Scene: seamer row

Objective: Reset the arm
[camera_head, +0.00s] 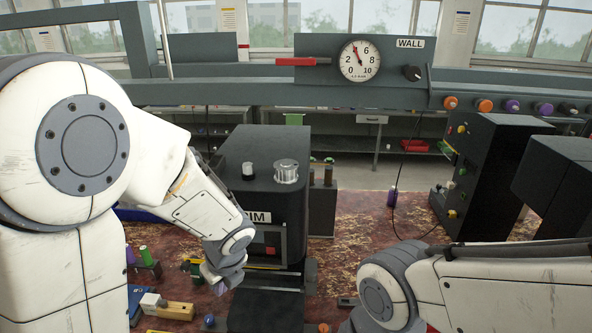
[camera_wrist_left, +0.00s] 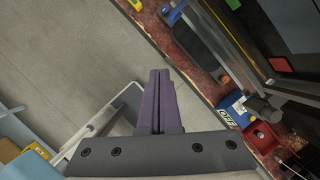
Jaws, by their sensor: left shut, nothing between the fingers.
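My left arm (camera_head: 185,195) comes in from the left of the head view, its grey wrist end low in front of the black machine marked SIM. In the left wrist view, my left gripper (camera_wrist_left: 160,76) has its purple fingers shut together, with nothing between them. Grey floor and the edge of the red-brown worktop lie behind the fingers there. My right arm (camera_head: 480,285) crosses the lower right of the head view. Its gripper is out of view.
The black SIM machine (camera_head: 262,165) stands mid-bench. A gauge panel (camera_head: 335,78) with a red lever is behind it. Black machines (camera_head: 482,170) stand at right. Small parts lie at lower left, including a wooden block (camera_head: 176,311). A blue OFF block (camera_wrist_left: 230,110) shows in the wrist view.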

